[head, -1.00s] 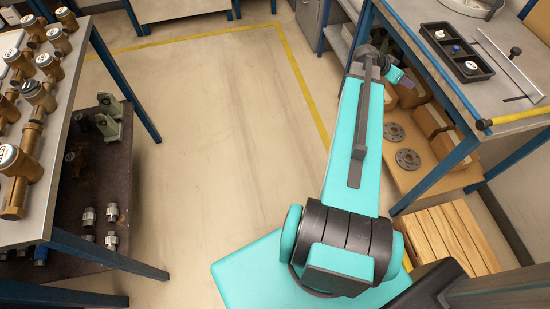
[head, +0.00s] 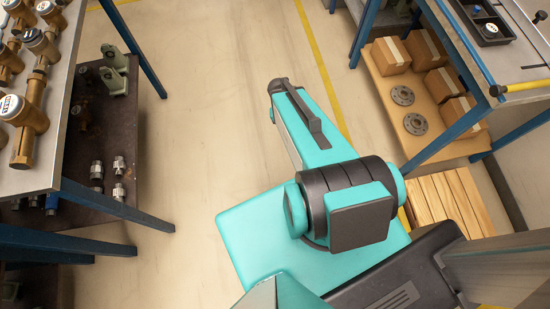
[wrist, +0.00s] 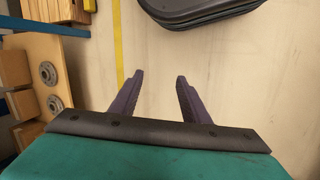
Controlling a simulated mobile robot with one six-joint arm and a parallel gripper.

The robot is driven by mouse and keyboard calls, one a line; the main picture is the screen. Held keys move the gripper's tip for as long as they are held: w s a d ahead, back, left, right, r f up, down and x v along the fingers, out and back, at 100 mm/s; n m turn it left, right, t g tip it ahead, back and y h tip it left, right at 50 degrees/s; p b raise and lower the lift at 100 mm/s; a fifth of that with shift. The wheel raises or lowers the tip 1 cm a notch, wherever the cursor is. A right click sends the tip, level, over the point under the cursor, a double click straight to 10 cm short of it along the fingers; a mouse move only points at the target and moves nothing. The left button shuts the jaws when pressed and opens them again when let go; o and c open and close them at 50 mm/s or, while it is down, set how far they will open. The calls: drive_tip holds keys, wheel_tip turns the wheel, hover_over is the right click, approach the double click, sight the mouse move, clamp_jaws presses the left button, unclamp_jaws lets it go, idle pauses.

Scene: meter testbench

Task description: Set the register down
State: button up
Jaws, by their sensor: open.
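My gripper (wrist: 160,77) is open in the wrist view, with nothing between its two fingers and bare floor beyond them. In the head view the gripper is not visible; only parts of my arm show. A small round piece with a white and blue face (head: 490,29), which may be the register, sits in a black tray (head: 505,41) on the right bench at the top right. The tray is partly cut off by the frame edge. Several brass meters with round faces, such as one meter (head: 20,112), stand on the left bench (head: 50,165).
The right bench's lower shelf (head: 390,95) holds cardboard boxes (head: 391,55) and two grey flanges (head: 415,124). Wooden planks (head: 440,198) lie below. The left bench's dark lower shelf (head: 120,185) holds fittings (head: 119,168). The floor (head: 215,100) between the benches is clear.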

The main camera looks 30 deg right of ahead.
drive_tip(key=s+a+f+n+g+y, duration=0.1)
drive_tip(key=s+a+f+n, duration=0.1)
drive_tip(key=s+a, duration=0.4)
drive_tip(key=s+a+f+n+g+y, duration=0.1)
drive_tip(key=s+a+f+n, duration=0.1)
drive_tip(key=s+a, duration=0.4)
drive_tip(key=a+f, duration=0.1)
drive_tip(key=a, duration=0.2)
drive_tip(key=shift+n+g, duration=0.4)
drive_tip(key=shift+a+f, duration=0.1)
drive_tip(key=shift+c, duration=1.4)
